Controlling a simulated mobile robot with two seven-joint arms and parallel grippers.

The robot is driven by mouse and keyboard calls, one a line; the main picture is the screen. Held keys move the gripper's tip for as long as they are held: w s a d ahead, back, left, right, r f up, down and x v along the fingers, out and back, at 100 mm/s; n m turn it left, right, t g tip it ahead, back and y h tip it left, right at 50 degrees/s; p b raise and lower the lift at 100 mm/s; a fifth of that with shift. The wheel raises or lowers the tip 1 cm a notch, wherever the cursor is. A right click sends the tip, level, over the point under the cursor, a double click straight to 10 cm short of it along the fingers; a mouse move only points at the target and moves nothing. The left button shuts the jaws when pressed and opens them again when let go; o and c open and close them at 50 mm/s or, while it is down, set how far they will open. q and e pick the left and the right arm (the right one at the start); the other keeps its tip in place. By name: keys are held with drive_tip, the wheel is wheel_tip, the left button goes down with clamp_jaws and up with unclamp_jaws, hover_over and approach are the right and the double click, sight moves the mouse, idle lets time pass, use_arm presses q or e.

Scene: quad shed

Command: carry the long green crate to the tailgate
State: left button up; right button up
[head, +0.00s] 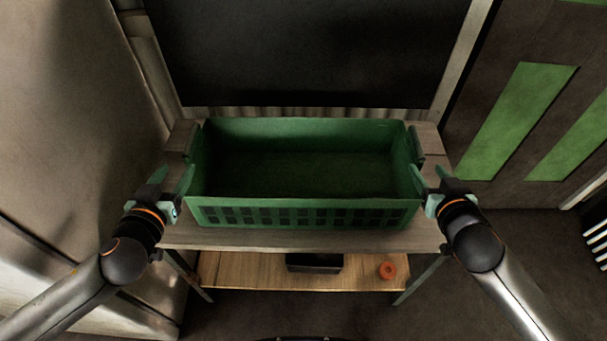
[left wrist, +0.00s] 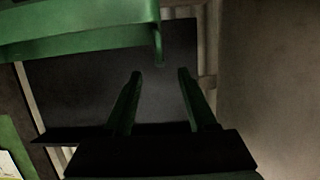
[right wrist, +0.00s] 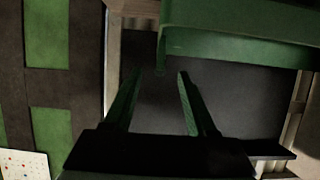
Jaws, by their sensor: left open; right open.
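The long green crate (head: 300,213) stands upright on the wooden table top (head: 290,238) and looks empty. It has a slotted front wall and a handle piece at each short end. My left gripper (head: 174,180) is open at the crate's left end. My right gripper (head: 430,180) is open at its right end. In the left wrist view the crate's green end (left wrist: 80,42) lies beyond the open fingers (left wrist: 157,90). In the right wrist view the crate (right wrist: 235,45) also lies beyond the open fingers (right wrist: 157,88). Neither gripper holds the crate.
A lower shelf (head: 240,270) holds a black box (head: 314,263) and a small orange ring-like object (head: 387,270). A dark panel (head: 310,50) rises behind the table. A pale wall (head: 60,130) is close on the left. Dark floor (head: 500,225) is open at right.

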sight(193, 145)
use_arm(q)
drive_tip(key=x, duration=1.2)
drive_tip(key=shift+d, duration=0.1)
use_arm(e)
drive_tip(key=x, duration=1.2)
use_arm(q)
drive_tip(key=shift+s, duration=0.1)
use_arm(e)
drive_tip(key=shift+s, duration=0.1)
use_arm(q)
clamp_jaws()
use_arm(e)
clamp_jaws()
